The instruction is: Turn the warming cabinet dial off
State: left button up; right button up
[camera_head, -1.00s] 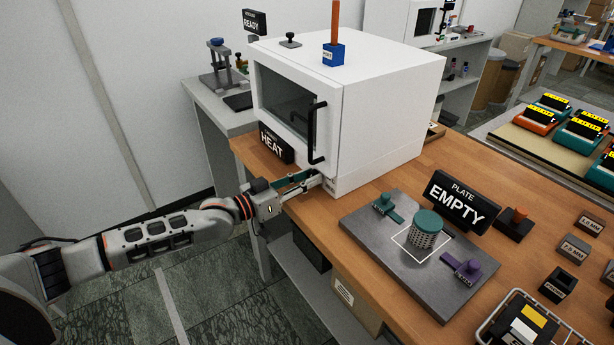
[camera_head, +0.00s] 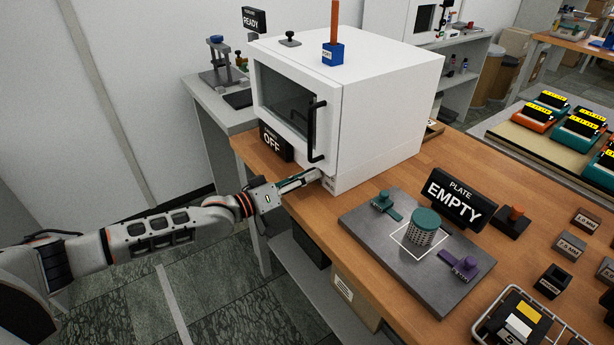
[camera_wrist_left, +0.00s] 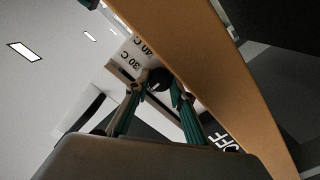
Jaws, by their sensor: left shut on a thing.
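The white warming cabinet (camera_head: 385,95) stands on the wooden bench, its door with a black handle (camera_head: 316,131) closed. A black sign (camera_head: 273,143) at its lower front reads OFF; part of it shows in the left wrist view (camera_wrist_left: 226,142). The dark round dial (camera_wrist_left: 160,78) is in the left wrist view, below 30 C and 40 C marks. My left gripper (camera_head: 316,175) is at the cabinet's lower front edge. In the wrist view the left gripper (camera_wrist_left: 158,90) has its fingers shut on the dial, one on each side. The head view hides the dial.
A grey plate (camera_head: 372,238) with a teal-topped perforated basket (camera_head: 425,228) and a sign reading EMPTY (camera_head: 456,198) lies right of the gripper. The bench's front edge (camera_head: 310,218) runs close below the gripper. A blue block (camera_head: 333,54) stands on the cabinet.

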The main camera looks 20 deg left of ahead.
pick_arm(q)
jog(key=o, duration=1.1)
jog(key=v, duration=1.2)
